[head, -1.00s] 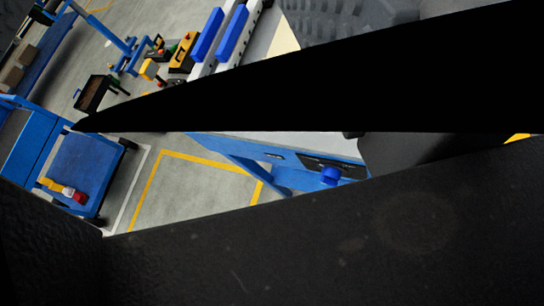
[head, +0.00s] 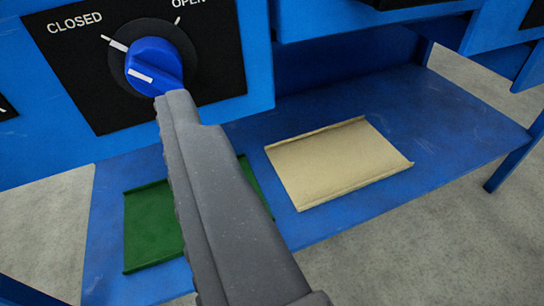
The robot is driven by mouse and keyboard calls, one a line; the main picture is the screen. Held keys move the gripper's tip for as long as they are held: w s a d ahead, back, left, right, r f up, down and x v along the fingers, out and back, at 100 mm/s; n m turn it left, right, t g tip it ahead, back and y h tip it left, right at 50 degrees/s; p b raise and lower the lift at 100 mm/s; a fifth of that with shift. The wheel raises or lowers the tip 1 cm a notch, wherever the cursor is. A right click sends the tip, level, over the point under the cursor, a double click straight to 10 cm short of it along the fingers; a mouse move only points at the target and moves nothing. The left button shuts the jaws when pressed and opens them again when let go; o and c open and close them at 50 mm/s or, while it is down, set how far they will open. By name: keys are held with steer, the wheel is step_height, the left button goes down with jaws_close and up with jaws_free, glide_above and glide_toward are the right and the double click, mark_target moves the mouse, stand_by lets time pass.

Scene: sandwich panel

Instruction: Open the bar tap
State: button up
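The bar tap is a blue knob (head: 150,62) on a black plate (head: 85,85), at the upper left of the head view. The plate reads CLOSED at left and OPEN at right, each with a white tick. The knob's white mark lies on its left side, toward the CLOSED tick. My grey gripper (head: 178,102) reaches up from the bottom, its tip overlapping the knob's lower right edge. Whether it touches the knob is unclear. Only one finger shape shows, so its opening cannot be told.
The plate sits on a blue panel (head: 262,60). Below is a blue shelf (head: 400,195) with a beige tray (head: 340,165) and a green tray (head: 150,235), partly hidden by my gripper. Further blue panels hang at upper right. Grey floor (head: 480,250) is clear at right.

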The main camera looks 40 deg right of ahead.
mark_target(155, 85)
steer(key=shift+h, duration=0.7)
steer(key=shift+w+d+f+b, duration=0.1)
steer(key=shift+w+d+f, duration=0.7)
steer(key=shift+w, duration=0.95)
steer(key=shift+w+d+f+b, duration=0.1)
steer(key=shift+w+d+f, duration=0.25)
steer(key=shift+w+d, duration=1.1)
steer(key=shift+w+d+f+b, duration=0.1)
steer(key=shift+w+d+f, duration=0.55)
steer(key=shift+w, duration=1.35)
